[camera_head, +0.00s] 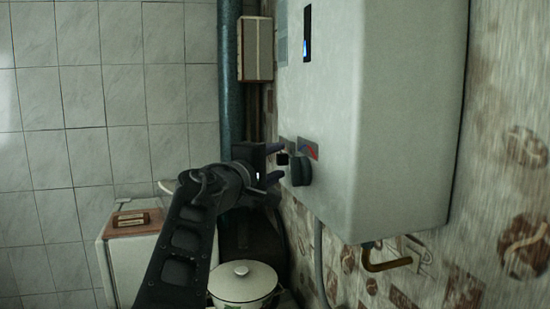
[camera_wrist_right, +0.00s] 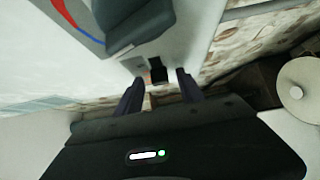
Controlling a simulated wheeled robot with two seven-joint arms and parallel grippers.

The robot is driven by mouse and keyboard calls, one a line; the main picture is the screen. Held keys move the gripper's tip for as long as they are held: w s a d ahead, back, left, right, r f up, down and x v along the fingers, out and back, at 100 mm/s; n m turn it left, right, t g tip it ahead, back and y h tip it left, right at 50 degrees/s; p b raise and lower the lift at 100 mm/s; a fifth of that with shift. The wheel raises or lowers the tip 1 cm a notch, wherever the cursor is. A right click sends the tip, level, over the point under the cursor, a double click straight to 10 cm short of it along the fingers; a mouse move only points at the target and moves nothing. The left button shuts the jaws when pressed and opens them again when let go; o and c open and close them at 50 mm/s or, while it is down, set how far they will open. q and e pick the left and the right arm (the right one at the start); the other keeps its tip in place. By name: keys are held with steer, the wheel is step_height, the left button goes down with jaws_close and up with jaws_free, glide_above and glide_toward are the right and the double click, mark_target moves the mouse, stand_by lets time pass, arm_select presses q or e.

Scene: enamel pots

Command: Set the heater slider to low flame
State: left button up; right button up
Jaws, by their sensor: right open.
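The white heater (camera_head: 400,110) hangs on the wall at the right of the head view. Its small black slider (camera_head: 283,159) sits low on the front, beside a larger dark round knob (camera_head: 299,171) with a red and blue mark. My right gripper (camera_head: 276,163) is open at the slider, with one finger above it and one below in the head view. In the wrist view the black slider (camera_wrist_right: 158,70) shows between and just beyond the two fingertips (camera_wrist_right: 160,78); I cannot tell whether they touch it. The knob (camera_wrist_right: 135,28) is close by. My left gripper is not in view.
A grey pipe (camera_head: 319,260) and a brass pipe (camera_head: 387,262) come from under the heater. A white lidded pot (camera_head: 242,283) stands below my right arm, and it also shows in the wrist view (camera_wrist_right: 300,90). A white cabinet (camera_head: 135,260) stands at the left.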

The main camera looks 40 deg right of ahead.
steer(key=shift+c, duration=0.5)
jaws_close()
stand_by(0.9)
